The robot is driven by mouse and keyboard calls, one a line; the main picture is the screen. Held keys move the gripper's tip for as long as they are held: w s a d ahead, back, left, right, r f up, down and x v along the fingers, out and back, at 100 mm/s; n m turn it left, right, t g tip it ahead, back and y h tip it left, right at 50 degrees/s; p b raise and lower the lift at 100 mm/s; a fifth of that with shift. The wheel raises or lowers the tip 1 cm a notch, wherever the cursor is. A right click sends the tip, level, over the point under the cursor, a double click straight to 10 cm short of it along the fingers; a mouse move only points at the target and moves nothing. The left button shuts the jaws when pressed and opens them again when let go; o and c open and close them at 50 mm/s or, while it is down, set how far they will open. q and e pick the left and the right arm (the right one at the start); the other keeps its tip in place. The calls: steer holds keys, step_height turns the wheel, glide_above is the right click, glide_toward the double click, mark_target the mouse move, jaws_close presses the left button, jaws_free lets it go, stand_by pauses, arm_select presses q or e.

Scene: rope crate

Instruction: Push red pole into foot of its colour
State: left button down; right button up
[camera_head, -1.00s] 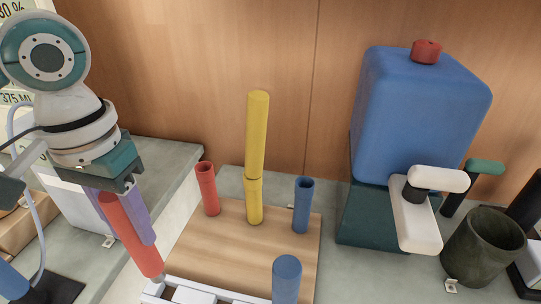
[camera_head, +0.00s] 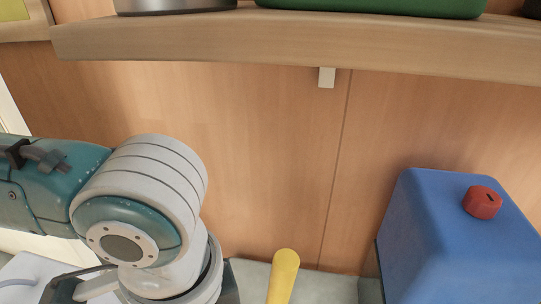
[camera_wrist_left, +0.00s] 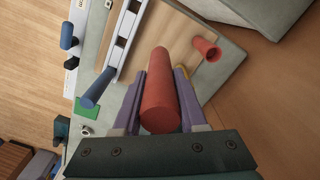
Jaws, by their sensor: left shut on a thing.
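My left gripper (camera_wrist_left: 160,76) is shut on the red pole (camera_wrist_left: 160,100) in the left wrist view, with one purple finger on each side of it. The pole's near end faces the camera and its other end points away between the fingers. The hollow red foot (camera_wrist_left: 206,49) stands on the wooden board (camera_wrist_left: 178,32), to the right of the pole and apart from it in this view. The head view shows only my left arm, not its gripper, the red pole or the red foot. My right gripper is in neither view.
The yellow pole's top (camera_head: 284,268) shows low in the head view, left of a blue tank (camera_head: 450,235) with a red cap (camera_head: 483,202). A wooden shelf (camera_head: 300,45) crosses above. A white rack (camera_wrist_left: 124,40) and a blue cylinder (camera_wrist_left: 97,88) lie left in the wrist view.

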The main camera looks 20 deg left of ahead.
arm_select(q)
steer(key=w+a+b, duration=0.1)
steer(key=w+a, duration=0.5)
steer(key=w, duration=0.3)
steer(key=shift+a+r, duration=0.15)
steer(key=shift+a, duration=0.25)
stand_by(0.6)
stand_by(0.8)
steer(key=shift+w+r, duration=0.1)
steer(key=shift+f+b, duration=0.6)
steer(key=shift+f, duration=0.9)
stand_by(1.6)
